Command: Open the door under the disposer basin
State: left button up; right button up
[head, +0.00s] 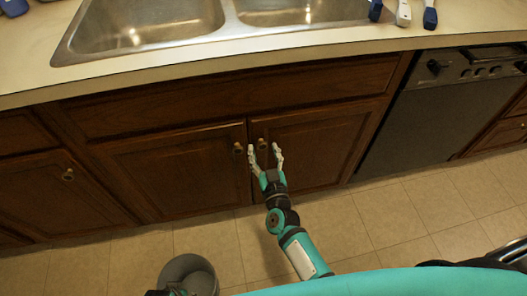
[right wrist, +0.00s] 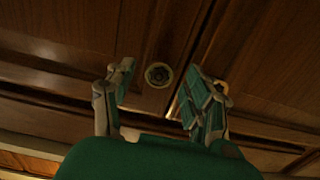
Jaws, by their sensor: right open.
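The sink has a left basin (head: 140,28) and a right basin (head: 290,10); which one has the disposer I cannot tell. Under it are a left door (head: 175,175) and a right door (head: 320,140), both closed, with a round knob each beside the middle seam. My right gripper (head: 264,150) is open, its fingers either side of the right door's knob (head: 262,144). The right wrist view shows that knob (right wrist: 158,75) between the spread fingers, apparently untouched. The left door's knob (head: 238,148) is just left of the gripper.
A dishwasher (head: 430,115) stands right of the right door. Another cabinet door (head: 60,195) with a knob is at the left. Blue and white handled items (head: 403,12) lie on the counter (head: 250,48).

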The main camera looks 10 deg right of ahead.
jog(key=shift+w, duration=0.3)
grip_shut()
dwell(0.3)
